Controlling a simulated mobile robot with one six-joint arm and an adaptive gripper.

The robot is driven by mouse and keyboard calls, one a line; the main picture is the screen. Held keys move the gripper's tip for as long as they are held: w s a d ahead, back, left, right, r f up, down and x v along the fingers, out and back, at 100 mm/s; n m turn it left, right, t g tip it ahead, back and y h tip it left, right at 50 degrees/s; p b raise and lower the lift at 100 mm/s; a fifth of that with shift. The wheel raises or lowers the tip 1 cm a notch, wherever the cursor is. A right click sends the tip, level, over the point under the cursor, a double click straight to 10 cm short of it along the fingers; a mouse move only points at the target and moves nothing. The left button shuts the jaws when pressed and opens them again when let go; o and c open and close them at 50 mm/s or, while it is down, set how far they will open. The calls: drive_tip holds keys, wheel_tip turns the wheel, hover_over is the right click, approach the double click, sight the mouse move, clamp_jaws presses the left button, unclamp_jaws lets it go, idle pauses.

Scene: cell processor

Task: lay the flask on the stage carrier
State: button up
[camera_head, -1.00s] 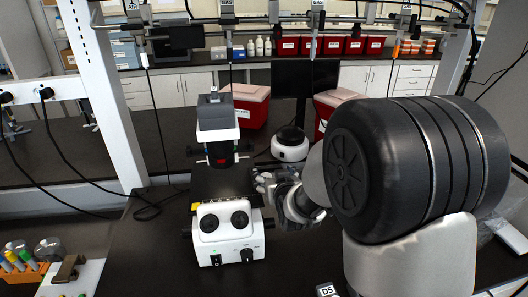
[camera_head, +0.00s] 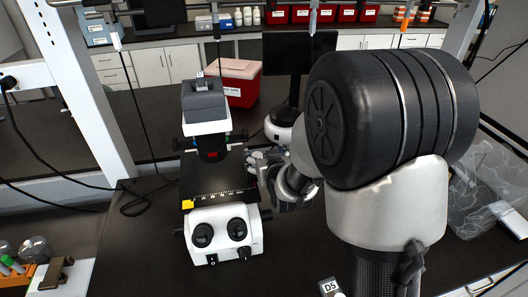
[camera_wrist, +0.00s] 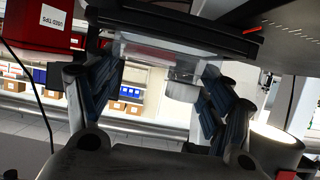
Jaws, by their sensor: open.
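The microscope (camera_head: 222,225) stands on the dark bench in the head view. Its black stage carrier (camera_head: 205,187) has white scale marks and a yellow corner. My gripper (camera_head: 262,165) is at the right side of the stage. The head view does not show the flask clearly.
The microscope's upper head (camera_head: 205,105) overhangs the stage close to my gripper. A white round device (camera_head: 283,125) and a red bin (camera_head: 236,82) stand behind. A tube rack (camera_head: 30,270) is at lower left. The bench front is mostly clear.

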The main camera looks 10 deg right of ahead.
drive_tip(key=shift+o, duration=1.2)
drive_tip(key=shift+w, duration=0.25)
drive_tip(key=shift+o, duration=1.1)
drive_tip(key=shift+r, duration=0.1)
drive_tip(key=b+v, duration=0.8)
drive_tip(key=v, duration=0.4)
drive_tip(key=s+f+g, duration=0.2)
drive_tip(key=s+g, duration=0.2)
drive_tip(key=s, duration=0.8)
drive_tip(key=s+f+g, duration=0.2)
drive_tip(key=s+g, duration=0.2)
drive_tip(key=s, duration=0.9)
drive_tip(key=shift+f+g, duration=0.25)
drive_tip(key=shift+g, duration=0.15)
